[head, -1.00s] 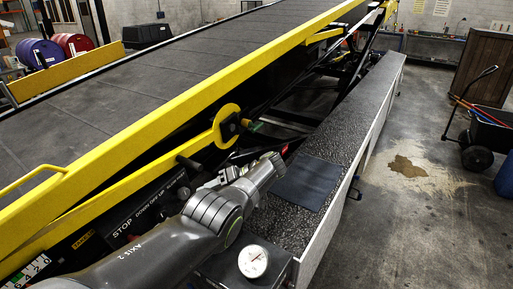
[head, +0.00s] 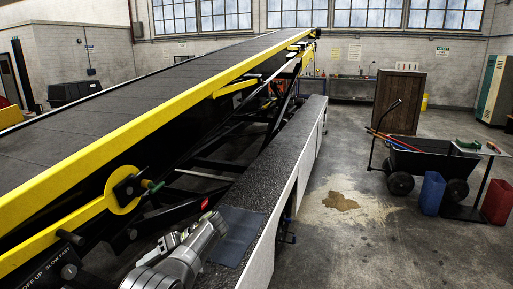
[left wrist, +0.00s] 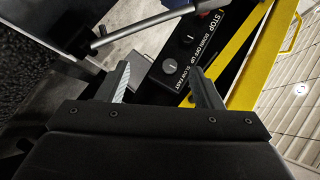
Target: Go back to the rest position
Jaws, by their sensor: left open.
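My left arm (head: 185,262) comes in at the bottom of the head view. Its gripper (head: 160,248) is partly hidden by the wrist and faces the loader's side, left of the dark mat (head: 238,228). In the left wrist view the gripper (left wrist: 163,82) is open, with nothing between its fingers. Beyond the fingers is the black control panel (left wrist: 190,58), marked STOP, DOWN OFF UP and SLOW FAST. The panel's edge also shows in the head view (head: 48,266). I cannot tell how far the fingers are from it. My right gripper is in neither current view.
The belt loader's yellow rail (head: 150,128) rises to the back. Its dark speckled side deck (head: 275,160) lies alongside. A black cart (head: 418,165), blue can (head: 432,192) and red can (head: 497,202) stand right. The floor between is open, with a brown stain (head: 340,201).

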